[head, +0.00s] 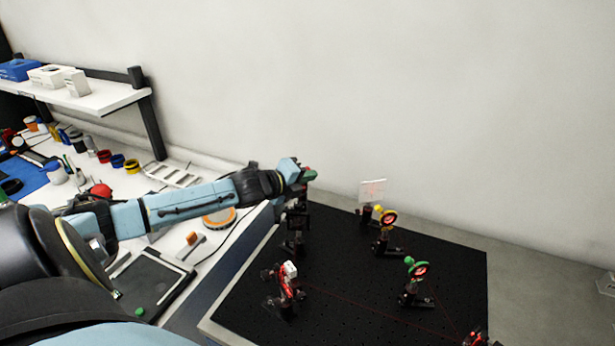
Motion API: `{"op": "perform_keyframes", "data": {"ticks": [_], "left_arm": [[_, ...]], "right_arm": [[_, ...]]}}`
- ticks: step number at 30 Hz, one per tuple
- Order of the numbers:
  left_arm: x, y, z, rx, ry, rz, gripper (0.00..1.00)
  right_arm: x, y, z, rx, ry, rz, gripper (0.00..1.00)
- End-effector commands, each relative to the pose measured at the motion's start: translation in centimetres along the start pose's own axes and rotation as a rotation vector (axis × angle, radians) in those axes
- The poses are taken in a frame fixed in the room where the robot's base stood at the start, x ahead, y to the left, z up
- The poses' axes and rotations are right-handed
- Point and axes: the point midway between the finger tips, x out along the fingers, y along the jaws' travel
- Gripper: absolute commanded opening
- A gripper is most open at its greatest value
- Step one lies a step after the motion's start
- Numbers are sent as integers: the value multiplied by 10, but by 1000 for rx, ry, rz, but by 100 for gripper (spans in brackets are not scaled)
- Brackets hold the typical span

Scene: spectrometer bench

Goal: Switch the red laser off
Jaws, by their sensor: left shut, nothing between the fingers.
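My left arm reaches in from the left, and its gripper (301,173) is at the back left corner of the black optics board. The gripper is shut, with its fingertips close to a small part with red and green colouring (309,175); I cannot tell whether they touch. A dark mount (296,222) stands just below it in the picture. Thin red beam lines (375,306) cross the board, so red laser light shows. I cannot tell for certain which device is the red laser or see its switch. My right gripper is not in view.
The black board (350,325) carries a red and white mount (287,283), a yellow-knobbed mount (388,225), a green-knobbed mount (416,275) and a pale screen (373,190). A red part (478,338) is cut off at the bottom edge. A cluttered bench and shelf (95,98) stand left.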

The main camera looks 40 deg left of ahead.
Motion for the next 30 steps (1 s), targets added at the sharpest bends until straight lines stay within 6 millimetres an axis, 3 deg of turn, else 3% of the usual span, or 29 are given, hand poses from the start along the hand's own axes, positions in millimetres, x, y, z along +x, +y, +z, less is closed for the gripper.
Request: {"op": "perform_keyframes", "data": {"ticks": [30], "left_arm": [[-4, 2, 3, -107, 0, -109, 0]], "right_arm": [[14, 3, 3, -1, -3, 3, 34]]}}
